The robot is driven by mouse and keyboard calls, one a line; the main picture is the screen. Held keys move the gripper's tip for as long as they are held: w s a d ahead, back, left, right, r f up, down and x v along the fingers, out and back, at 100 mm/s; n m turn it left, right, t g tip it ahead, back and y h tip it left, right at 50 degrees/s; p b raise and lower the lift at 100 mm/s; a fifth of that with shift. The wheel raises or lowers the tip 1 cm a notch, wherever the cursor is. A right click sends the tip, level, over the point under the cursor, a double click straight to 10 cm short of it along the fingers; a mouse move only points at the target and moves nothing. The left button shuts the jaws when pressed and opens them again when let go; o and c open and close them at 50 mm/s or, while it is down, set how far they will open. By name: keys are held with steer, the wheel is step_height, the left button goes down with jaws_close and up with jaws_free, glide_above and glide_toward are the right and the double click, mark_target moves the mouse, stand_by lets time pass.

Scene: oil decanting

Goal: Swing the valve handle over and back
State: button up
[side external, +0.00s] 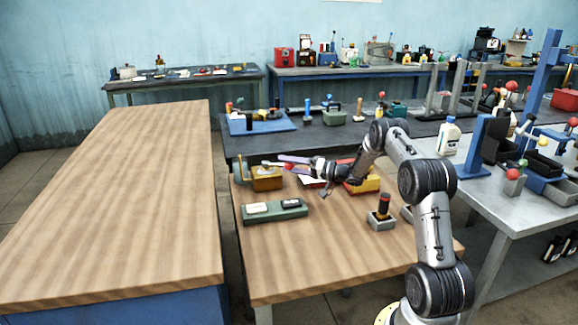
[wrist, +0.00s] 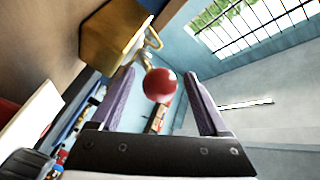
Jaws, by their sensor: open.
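The valve handle shows in the wrist view as a red ball knob (wrist: 160,85) on a thin bent rod, which joins a yellow-brown box-shaped body (wrist: 113,38). In the side view the brass-coloured valve body (side external: 266,179) stands at the left back of the wooden table, with the red knob (side external: 289,166) at its right. My gripper (side external: 284,162) reaches in from the right. Its two purple fingers are apart, and in the wrist view the knob appears between the open fingers (wrist: 163,90). I cannot tell whether either finger touches it.
A green tray (side external: 274,211) with small items lies in front of the valve. A grey holder with a dark-handled tool (side external: 381,213) stands at the right. A yellow and red box (side external: 365,181) is behind my wrist. The table's front middle is clear.

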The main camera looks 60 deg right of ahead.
steer(key=v, duration=0.7)
steer(key=shift+s, duration=0.25)
